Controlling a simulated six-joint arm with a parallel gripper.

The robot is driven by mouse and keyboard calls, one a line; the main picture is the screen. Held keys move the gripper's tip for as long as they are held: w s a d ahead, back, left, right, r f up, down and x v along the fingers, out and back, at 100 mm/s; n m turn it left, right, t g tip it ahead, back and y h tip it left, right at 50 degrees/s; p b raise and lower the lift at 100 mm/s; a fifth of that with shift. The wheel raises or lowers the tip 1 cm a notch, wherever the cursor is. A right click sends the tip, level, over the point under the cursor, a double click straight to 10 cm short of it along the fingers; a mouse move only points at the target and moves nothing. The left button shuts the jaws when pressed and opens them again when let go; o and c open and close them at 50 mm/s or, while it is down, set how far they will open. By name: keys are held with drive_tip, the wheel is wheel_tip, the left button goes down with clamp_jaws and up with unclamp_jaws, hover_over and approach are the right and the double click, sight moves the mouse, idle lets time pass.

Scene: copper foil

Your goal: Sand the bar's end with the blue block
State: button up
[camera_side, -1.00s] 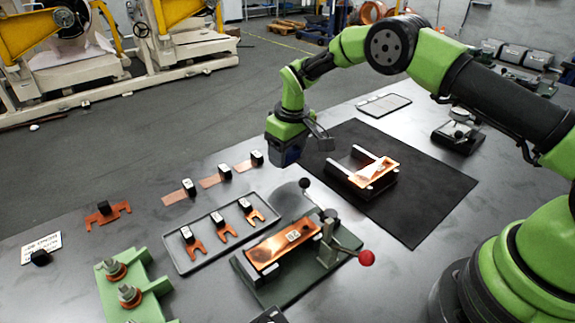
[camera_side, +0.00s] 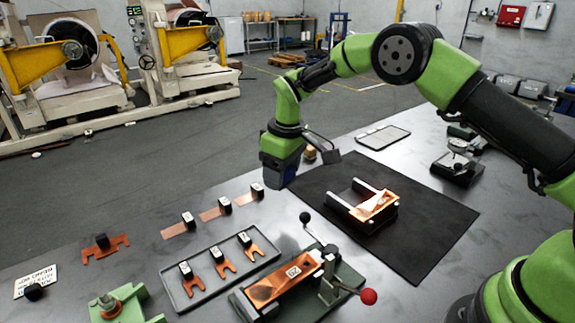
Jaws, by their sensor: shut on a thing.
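The copper bar (camera_side: 272,289) lies in the clamp fixture (camera_side: 326,292) on a dark green base at the front. A white label sits on the bar, near the clamp end. My gripper (camera_side: 281,179) points down above the table, behind the bar and well apart from it. It is shut on the dark blue block (camera_side: 280,171). The jaws and the block are small and dark here, so their exact contact is hard to see.
A black mat (camera_side: 425,238) bears a holder with a copper piece (camera_side: 374,204). Bare table lies between gripper and bar.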

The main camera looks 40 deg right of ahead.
drive_tip(key=s+a+r+n, duration=0.1)
drive_tip(key=s+a+n, duration=0.6)
drive_tip(key=a+n, duration=0.1)
drive_tip(key=n+g+y, duration=0.1)
drive_tip(key=n, duration=0.7)
hover_over(277, 284)
drive_tip(key=shift+d+f, duration=0.1)
drive_tip(key=shift+f, duration=2.45)
wheel_tip(277, 284, down, 2)
drive_tip(key=shift+f+g, duration=0.1)
drive_tip(key=shift+g, duration=0.2)
drive_tip(key=shift+a, duration=0.8)
drive_tip(key=shift+c, duration=0.2)
drive_tip(key=shift+a, duration=1.9)
drive_tip(key=shift+d, duration=2.8)
wheel_tip(277, 284, up, 8)
drive_tip(key=shift+a+r, duration=0.1)
drive_tip(key=shift+w, duration=0.1)
